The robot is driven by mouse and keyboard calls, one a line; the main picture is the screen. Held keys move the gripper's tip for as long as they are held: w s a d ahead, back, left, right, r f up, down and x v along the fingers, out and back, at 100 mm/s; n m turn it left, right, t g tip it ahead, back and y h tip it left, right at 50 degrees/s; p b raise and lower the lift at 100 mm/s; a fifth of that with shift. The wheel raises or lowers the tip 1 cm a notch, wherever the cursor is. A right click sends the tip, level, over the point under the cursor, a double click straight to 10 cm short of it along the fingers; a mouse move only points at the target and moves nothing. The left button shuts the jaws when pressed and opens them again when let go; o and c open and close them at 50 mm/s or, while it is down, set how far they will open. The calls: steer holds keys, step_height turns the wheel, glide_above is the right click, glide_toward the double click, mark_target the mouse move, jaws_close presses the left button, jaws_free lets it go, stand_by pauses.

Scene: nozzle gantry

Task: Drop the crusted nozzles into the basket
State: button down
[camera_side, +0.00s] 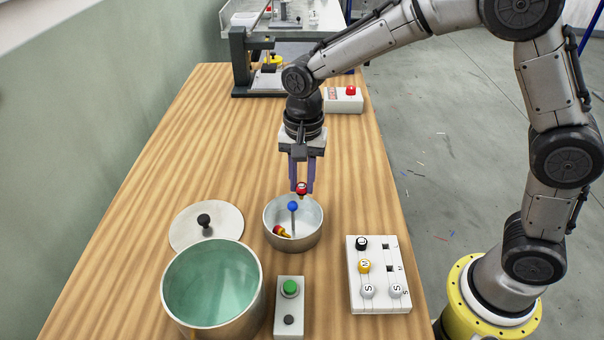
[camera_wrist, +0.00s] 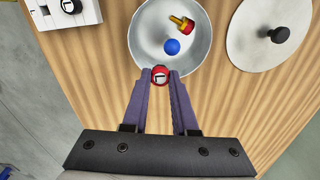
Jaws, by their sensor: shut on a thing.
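My gripper (camera_side: 302,187) is shut on a red-topped nozzle (camera_side: 301,188) and holds it above the back rim of the round metal basket (camera_side: 303,243). In the wrist view the held nozzle's red cap (camera_wrist: 160,75) with a white and black marked top sits between the fingertips, over the edge of the basket (camera_wrist: 148,48). A red and brass-yellow nozzle (camera_side: 281,232) lies on its side in the basket, also seen in the wrist view (camera_wrist: 182,23). A post with a blue ball (camera_side: 293,206) rises from the basket's middle.
A pot of teal liquid (camera_side: 250,318) stands front left, its lid (camera_side: 225,220) behind it. A green-button box (camera_side: 290,290) is beside it. A white rack (camera_side: 384,298) holds black, yellow and white-topped nozzles. A gantry (camera_side: 240,60) and red-button box (camera_side: 343,102) stand behind.

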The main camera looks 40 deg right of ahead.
steer(key=c, duration=0.6)
jaws_free()
step_height(320, 180, up, 14)
steer(key=shift+s+d+f, duration=0.1)
steer(key=shift+f, duration=0.05)
stand_by(0.4)
